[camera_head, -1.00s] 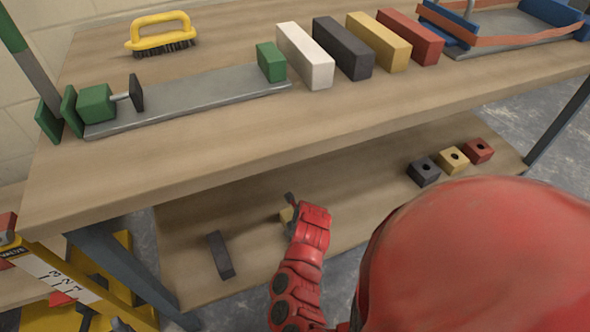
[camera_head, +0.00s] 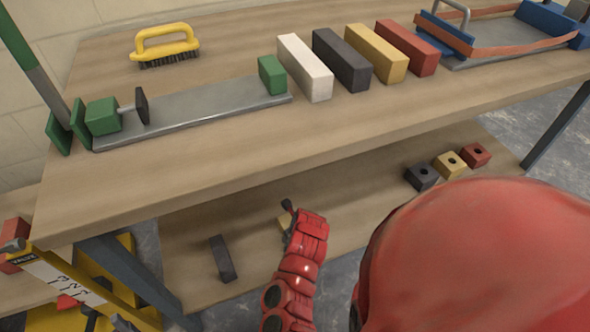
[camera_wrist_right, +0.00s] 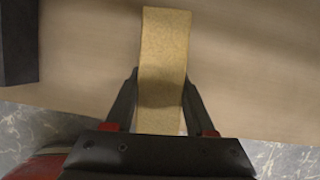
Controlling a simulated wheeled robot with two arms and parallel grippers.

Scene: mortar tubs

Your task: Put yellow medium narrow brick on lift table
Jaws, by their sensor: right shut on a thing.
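The yellow medium narrow brick (camera_wrist_right: 164,62) lies between the fingers of my right gripper (camera_wrist_right: 160,95) in the right wrist view, and the gripper is shut on it. The wooden lower shelf is behind it. In the head view only a small part of the yellow brick (camera_head: 284,222) shows beside my right gripper (camera_head: 290,215); the red wrist hides the rest. My left gripper is not in view. I cannot make out a lift table for certain; a yellow frame with a white scale (camera_head: 70,285) stands at the lower left.
A dark narrow brick (camera_head: 222,258) lies left of my gripper on the lower shelf (camera_head: 190,230). Several small bricks with holes, one dark (camera_head: 422,178), lie at its right.

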